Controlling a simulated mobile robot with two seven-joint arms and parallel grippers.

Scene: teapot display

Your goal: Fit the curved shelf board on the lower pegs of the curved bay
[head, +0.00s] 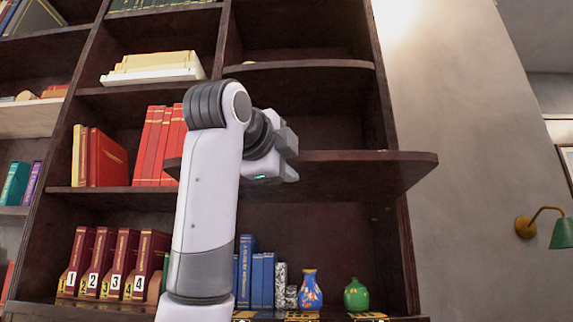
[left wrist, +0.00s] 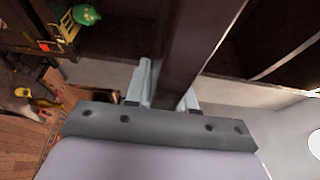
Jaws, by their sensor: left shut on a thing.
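The curved shelf board (head: 370,172) is dark brown with a rounded right end. It is held roughly level in front of the curved bay (head: 310,105), at the right end of the bookcase, and sticks out past the bay's right side. My left gripper (head: 285,160) is shut on the board's near edge. In the left wrist view the board (left wrist: 198,45) runs away between the fingers of my left gripper (left wrist: 168,98). Small brassy spots that may be lower pegs (head: 376,216) show on the bay's right inner side below the board. My right gripper is not in view.
Below the board stand a blue-and-red vase (head: 310,290), a green pot (head: 356,295) and blue books (head: 262,280). Red books (head: 160,145) fill the shelf to the left. A fixed curved shelf (head: 300,66) is above. A green wall lamp (head: 562,233) hangs at right.

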